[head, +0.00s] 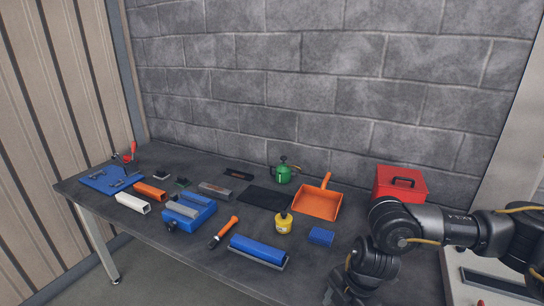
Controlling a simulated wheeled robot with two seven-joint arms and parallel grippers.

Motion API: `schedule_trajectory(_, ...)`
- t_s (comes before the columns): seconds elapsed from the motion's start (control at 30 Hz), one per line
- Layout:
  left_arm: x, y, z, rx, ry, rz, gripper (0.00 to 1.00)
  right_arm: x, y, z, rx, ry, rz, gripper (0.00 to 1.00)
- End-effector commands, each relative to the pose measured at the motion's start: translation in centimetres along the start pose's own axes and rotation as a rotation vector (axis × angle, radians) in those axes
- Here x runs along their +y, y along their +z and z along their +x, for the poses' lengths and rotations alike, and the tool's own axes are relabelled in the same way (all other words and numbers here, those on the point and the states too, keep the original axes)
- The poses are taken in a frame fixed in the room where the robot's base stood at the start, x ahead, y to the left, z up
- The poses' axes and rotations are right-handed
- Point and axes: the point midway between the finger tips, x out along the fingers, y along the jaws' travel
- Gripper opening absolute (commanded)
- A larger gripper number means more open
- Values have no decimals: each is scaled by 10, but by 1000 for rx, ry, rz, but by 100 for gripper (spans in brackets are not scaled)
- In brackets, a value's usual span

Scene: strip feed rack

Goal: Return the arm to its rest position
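My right arm comes in from the right edge in the head view. It is bent over the right end of the dark workbench (185,245), in front of a red toolbox (388,195). Its lower links run down to the bottom edge of the picture, where they are cut off. The fingers of my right gripper do not show, so I see nothing held in it. My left arm and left gripper are not in view.
A blue fixture (190,212) and an orange-handled tool (224,232) lie farther left. A block wall (250,85) stands behind.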

Motion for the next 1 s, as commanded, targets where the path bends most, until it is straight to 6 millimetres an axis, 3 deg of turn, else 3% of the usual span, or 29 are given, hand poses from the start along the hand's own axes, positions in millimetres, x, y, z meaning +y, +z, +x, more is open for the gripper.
schedule_trajectory(0.17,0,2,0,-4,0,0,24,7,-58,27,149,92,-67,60)
schedule_trajectory(0.33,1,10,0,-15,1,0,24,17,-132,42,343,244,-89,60)
schedule_trajectory(0.43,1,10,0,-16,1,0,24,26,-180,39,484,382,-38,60)
schedule_trajectory(0.5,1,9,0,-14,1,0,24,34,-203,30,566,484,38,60)
schedule_trajectory(0.57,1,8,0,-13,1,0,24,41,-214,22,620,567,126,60)
schedule_trajectory(0.67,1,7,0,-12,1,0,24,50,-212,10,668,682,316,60)
schedule_trajectory(0.8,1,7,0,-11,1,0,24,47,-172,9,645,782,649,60)
schedule_trajectory(0.87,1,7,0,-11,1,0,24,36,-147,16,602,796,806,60)
schedule_trajectory(1.0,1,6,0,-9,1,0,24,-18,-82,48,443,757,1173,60)
